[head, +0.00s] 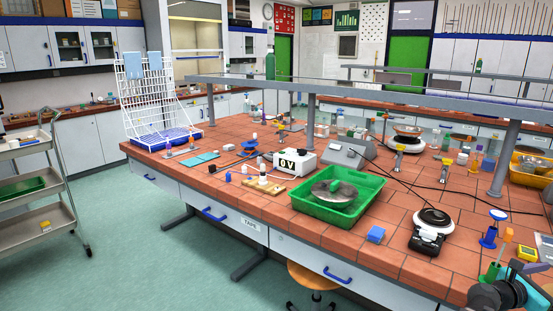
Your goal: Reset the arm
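Part of my arm (508,292), with dark rounded joints, shows in the bottom right corner of the head view, in front of the right end of the tiled bench (390,261). It is cut off by the picture's edge. I cannot make out any gripper fingers, so my gripper is not seen and nothing shows as held.
Close to my arm stand a blue stand (489,237), a yellow device (528,253) and a black-and-white hotplate (430,230). A metal rail (380,101) spans the bench.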

